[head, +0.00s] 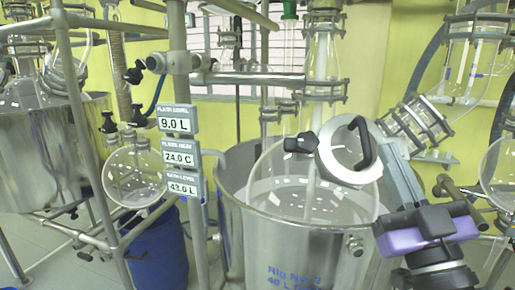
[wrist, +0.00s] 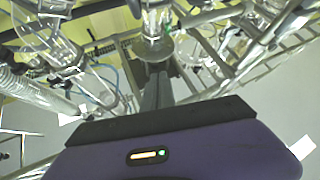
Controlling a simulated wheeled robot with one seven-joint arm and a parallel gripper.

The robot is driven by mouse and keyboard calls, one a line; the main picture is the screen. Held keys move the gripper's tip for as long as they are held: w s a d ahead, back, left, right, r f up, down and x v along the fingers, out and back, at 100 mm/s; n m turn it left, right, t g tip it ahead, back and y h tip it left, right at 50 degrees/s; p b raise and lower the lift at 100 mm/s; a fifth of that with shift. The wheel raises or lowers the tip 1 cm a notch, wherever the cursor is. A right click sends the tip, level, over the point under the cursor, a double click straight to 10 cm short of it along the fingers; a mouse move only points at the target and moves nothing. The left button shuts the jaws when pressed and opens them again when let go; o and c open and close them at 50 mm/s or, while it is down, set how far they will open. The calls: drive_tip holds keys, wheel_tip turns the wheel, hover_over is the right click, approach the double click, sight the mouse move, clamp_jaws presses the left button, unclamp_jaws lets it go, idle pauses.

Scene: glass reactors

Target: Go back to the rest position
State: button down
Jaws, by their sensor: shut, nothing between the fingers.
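My gripper (head: 388,152) is at the right of the head view, above its purple wrist housing, pointing up and left. It overlaps the right side of a pale round fitting with a black handle (head: 345,150); I cannot tell whether they touch. In the wrist view my gripper (wrist: 154,72) points away from the purple housing with its dark fingers together and nothing seen between them. A glass flask (head: 270,185) sits inside the large steel bath (head: 245,240), which is marked with a rig number. The flask is partly hidden by the fitting.
Displays (head: 178,125) on the frame read 9.0 L, 24.0 C and 43.0 L. Metal posts and clamps (head: 180,62) stand close around. A second steel bath (head: 40,160), a round glass flask (head: 133,178) and a blue drum (head: 155,250) are at the left. More glassware (head: 470,60) stands right.

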drive_tip(key=s+d+f+m+g+h, duration=0.1)
drive_tip(key=s+f+m+h, duration=0.25)
drive_tip(key=s+f, duration=0.45)
drive_tip(key=s+d+f+m+g+h, duration=0.1)
drive_tip(key=s+f+m+g+h, duration=0.2)
drive_tip(key=f, duration=0.8)
drive_tip(key=s+a+f+n+g+y, duration=0.1)
drive_tip(key=s+f+g, duration=0.2)
drive_tip(key=s+f, duration=0.5)
drive_tip(key=s+a+f+n+g+y, duration=0.1)
drive_tip(key=s+f+g+y, duration=0.1)
drive_tip(key=s+f, duration=0.7)
drive_tip(key=s+g, duration=0.1)
drive_tip(key=s, duration=0.7)
drive_tip(key=shift+s+f, duration=0.15)
drive_tip(key=shift+f, duration=0.05)
drive_tip(key=shift+y, duration=0.25)
